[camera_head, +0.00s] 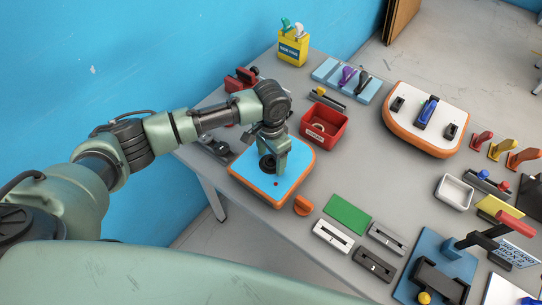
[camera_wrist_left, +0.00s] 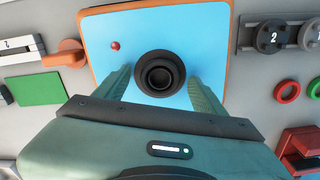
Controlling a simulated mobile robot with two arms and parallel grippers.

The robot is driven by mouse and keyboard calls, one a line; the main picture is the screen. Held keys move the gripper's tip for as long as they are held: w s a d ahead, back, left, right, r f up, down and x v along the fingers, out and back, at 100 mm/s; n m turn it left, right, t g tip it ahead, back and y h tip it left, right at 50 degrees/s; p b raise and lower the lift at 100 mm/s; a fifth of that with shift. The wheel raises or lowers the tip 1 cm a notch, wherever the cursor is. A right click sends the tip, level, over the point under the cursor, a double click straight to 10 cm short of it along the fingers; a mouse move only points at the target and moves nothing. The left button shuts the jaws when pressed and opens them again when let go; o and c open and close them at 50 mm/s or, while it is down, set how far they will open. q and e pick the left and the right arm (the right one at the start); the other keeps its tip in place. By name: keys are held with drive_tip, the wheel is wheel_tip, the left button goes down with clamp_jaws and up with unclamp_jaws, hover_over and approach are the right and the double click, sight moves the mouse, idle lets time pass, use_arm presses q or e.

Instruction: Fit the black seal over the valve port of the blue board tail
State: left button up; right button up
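The blue board tail (camera_head: 297,158), a blue panel with an orange edge, lies flat on the table; it fills the top of the left wrist view (camera_wrist_left: 213,35). My left gripper (camera_head: 270,166) points down over it. The black seal (camera_wrist_left: 160,73), a thick dark ring, sits between its two fingertips, which appear to press on its sides. The valve port is hidden beneath the seal, and I cannot tell whether the seal touches it. A small red knob (camera_wrist_left: 115,46) stands on the panel beside the seal. My right gripper is not in view.
A red bin (camera_head: 325,125) stands just behind the board. An orange part (camera_head: 303,206), a green pad (camera_head: 348,213) and slotted blocks (camera_head: 333,236) lie in front and to the right. Red (camera_wrist_left: 288,91) and green rings lie on the table in the wrist view.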

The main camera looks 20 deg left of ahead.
use_arm(q)
wheel_tip(320, 180, up, 8)
drive_tip(key=b, duration=0.1)
drive_tip(key=shift+b, duration=0.4)
drive_tip(key=shift+f, duration=0.1)
idle(0.4)
